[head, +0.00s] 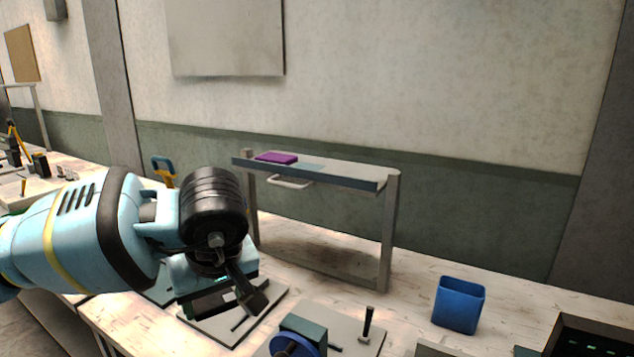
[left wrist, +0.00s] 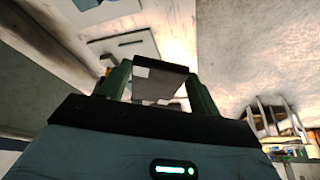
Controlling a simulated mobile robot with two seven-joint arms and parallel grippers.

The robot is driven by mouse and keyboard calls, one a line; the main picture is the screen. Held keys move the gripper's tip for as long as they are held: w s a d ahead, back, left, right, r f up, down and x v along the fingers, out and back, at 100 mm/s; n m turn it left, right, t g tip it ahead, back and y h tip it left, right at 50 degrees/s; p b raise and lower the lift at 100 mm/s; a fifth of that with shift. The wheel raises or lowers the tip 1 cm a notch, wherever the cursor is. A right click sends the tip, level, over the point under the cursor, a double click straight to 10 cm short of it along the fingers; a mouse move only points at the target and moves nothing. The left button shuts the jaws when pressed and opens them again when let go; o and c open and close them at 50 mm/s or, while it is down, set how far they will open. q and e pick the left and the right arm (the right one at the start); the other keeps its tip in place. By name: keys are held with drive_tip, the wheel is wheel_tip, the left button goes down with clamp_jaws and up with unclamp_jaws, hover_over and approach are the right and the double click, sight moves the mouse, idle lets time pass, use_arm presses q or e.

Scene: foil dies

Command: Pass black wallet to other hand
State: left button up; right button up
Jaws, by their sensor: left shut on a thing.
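My left gripper (head: 222,299) hangs at the end of the left arm, over the near left part of the workbench in the head view. In the left wrist view the green fingers of this gripper (left wrist: 157,82) are shut on a flat dark-edged piece, which I take to be the black wallet (left wrist: 148,67). It lies across between the two fingers, and its lower part looks greyish. In the head view the wallet cannot be clearly told from the dark gripper parts. My right gripper is in neither view.
A raised shelf (head: 340,172) with a purple block (head: 276,158) stands at the back of the workbench (head: 410,300). A blue bin (head: 459,305) stands at the right. A device with a blue wheel (head: 292,346) is at the front. Bare bench lies between shelf and bin.

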use_arm(q)
drive_tip(key=a+r+m+t+h+p, duration=0.1)
drive_tip(key=a+r+m+h+p, duration=0.1)
drive_tip(key=a+m, duration=0.4)
drive_tip(key=shift+r+m, duration=0.4)
drive_tip(key=shift+r, duration=0.15)
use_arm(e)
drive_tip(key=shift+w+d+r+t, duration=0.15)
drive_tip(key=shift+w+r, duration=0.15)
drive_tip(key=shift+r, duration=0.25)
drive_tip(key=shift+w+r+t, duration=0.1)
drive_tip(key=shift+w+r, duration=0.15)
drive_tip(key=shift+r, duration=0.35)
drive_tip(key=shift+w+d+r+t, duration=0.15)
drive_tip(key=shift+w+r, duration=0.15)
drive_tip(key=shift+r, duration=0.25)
use_arm(q)
drive_tip(key=shift+w, duration=0.1)
